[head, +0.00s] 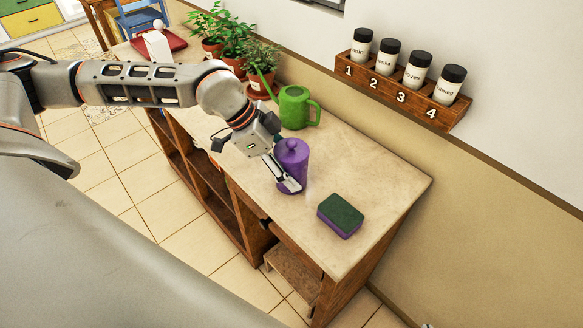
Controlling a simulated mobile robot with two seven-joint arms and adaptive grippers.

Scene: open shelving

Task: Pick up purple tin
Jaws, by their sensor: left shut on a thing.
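The purple tin (293,161) is a lidded cylinder with a small knob on top. It stands upright on the light counter top, or very close to it; I cannot tell whether its base touches. My left gripper (288,178) reaches in from the left and is shut on the tin's side, with a finger showing across its left front. The far finger is hidden behind the tin. My right gripper is not in view.
A green watering can (295,107) stands just behind the tin. A purple and green sponge (340,216) lies to its right. Potted plants (232,45) stand farther back. A wall rack (398,87) holds several numbered jars. The counter (385,178) is clear at right.

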